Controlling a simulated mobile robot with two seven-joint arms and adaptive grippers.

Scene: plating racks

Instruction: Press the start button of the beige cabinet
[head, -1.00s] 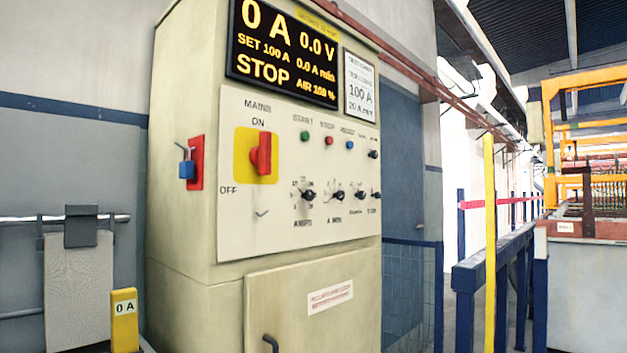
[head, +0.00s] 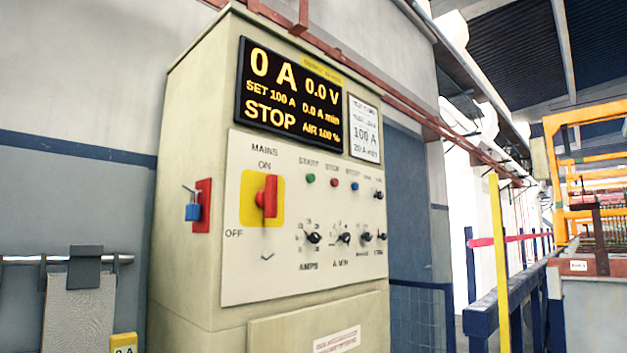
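The beige cabinet (head: 190,270) stands left of centre in the head view. Its start button (head: 310,179) is a small green button under the label START, on the white control panel (head: 235,285). A red button (head: 334,182) under STOP and a blue button (head: 355,186) sit to its right. The black display (head: 290,95) reads 0 A, 0.0 V, SET 100 A and STOP. The red mains switch (head: 267,197) on a yellow plate stands upright, at ON. Neither of my grippers is in view.
A blue padlock (head: 193,212) hangs at a red plate on the cabinet's left side. A hanging grey plate (head: 80,315) and a yellow meter (head: 124,343) are at lower left. A yellow post (head: 502,260) and blue railing (head: 520,280) stand to the right.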

